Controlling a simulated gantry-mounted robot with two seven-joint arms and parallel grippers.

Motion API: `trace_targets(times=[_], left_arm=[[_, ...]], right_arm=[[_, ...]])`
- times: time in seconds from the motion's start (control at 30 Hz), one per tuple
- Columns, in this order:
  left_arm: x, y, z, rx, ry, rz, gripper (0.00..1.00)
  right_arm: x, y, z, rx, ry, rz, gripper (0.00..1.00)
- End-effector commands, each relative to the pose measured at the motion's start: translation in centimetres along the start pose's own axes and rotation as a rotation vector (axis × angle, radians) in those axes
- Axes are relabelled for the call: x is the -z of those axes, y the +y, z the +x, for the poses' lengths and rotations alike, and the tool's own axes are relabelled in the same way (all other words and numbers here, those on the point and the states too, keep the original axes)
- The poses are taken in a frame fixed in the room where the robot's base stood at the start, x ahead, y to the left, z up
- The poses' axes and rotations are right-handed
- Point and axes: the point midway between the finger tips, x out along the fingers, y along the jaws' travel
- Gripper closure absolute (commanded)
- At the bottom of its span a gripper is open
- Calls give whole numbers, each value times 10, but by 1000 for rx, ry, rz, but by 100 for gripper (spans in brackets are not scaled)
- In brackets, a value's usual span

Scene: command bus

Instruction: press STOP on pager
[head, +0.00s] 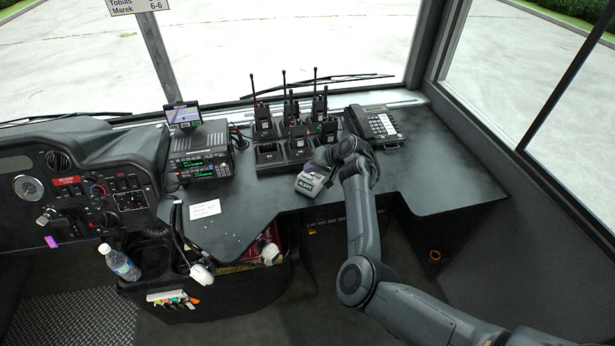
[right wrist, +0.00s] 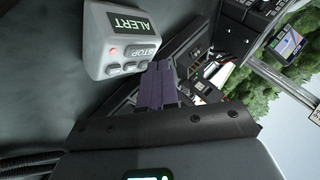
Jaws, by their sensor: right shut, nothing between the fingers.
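The grey pager (head: 309,185) lies on the dark desk near its front edge, left of my right gripper. In the right wrist view the pager (right wrist: 103,45) shows an ALERT screen, a small red light, a STOP label (right wrist: 143,52) and a row of small grey buttons (right wrist: 131,66) along its edge. My right gripper (head: 323,160) is just above and beside the pager in the head view. Its purple fingers (right wrist: 164,75) are shut and empty, close to the STOP end. I cannot tell whether they touch the pager. My left gripper is not in view.
Radios in a charger (head: 287,152) stand behind the pager. A desk phone (head: 376,125) is at the back right. A radio unit with green displays (head: 200,164) and a white card (head: 205,209) are to the left. The desk's right part is clear.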

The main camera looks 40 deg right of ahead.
Motion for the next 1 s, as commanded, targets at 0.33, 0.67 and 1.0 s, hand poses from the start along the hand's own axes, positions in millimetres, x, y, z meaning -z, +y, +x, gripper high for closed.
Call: trace_targets(times=[0.33, 0.67, 1.0], left_arm=[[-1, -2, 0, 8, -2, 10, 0], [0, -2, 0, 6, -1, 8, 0], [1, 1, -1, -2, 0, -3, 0]], right_arm=[[0, 0, 0, 0, 0, 0, 100], [0, 0, 0, 0, 0, 0, 100], [-5, 4, 6, 0, 0, 0, 100]])
